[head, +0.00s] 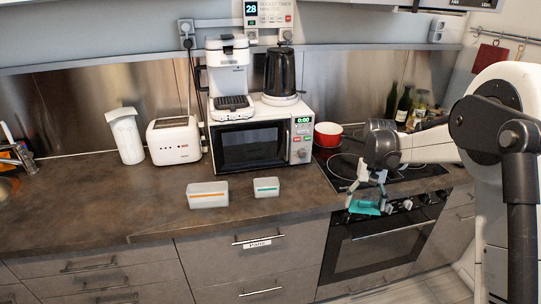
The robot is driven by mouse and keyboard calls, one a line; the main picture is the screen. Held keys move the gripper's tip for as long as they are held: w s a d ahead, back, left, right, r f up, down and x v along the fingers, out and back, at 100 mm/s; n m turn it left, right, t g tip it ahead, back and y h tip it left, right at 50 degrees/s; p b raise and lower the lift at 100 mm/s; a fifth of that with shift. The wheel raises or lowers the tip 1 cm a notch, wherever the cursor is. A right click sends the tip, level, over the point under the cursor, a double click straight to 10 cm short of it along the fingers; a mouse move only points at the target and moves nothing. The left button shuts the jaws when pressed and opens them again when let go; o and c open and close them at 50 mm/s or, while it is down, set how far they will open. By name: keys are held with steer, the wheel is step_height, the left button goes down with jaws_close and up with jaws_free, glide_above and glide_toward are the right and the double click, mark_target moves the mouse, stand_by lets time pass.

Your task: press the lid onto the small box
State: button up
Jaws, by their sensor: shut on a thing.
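The small box (266,188) is pale with a teal stripe and stands on the counter near its front edge, in the middle of the head view. A teal lid (363,208) is between the fingers of my gripper (367,203), which is shut on it. My gripper points down in front of the oven and cooktop, to the right of the small box and apart from it. The exact contact of the fingers on the lid is too small to make out.
A larger pale box (208,196) with an orange stripe stands left of the small box. Behind are a microwave (250,146), a toaster (174,140) and a red pot (328,134) near the cooktop (410,177). The counter (110,205) between the small box and my gripper is clear.

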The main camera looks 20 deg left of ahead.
steer(key=w+a+r+n+p, duration=0.1)
steer(key=w+a+r, duration=0.1)
steer(key=a, duration=0.9)
steer(key=w+a+r+n+p, duration=0.1)
steer(key=a+p, duration=0.1)
steer(key=a, duration=1)
steer(key=w+a+r+n+p, duration=0.1)
steer(key=w+a+r+p, duration=0.1)
steer(key=a, duration=1)
steer(key=shift+w+r+h, duration=0.3)
steer(key=shift+r, duration=0.05)
steer(key=shift+f+b, duration=0.1)
steer(key=shift+b, duration=0.2)
steer(key=shift+f+b, duration=2)
steer(key=shift+f, duration=1.3)
steer(key=shift+f+b, duration=0.45)
steer(key=shift+b, duration=0.45)
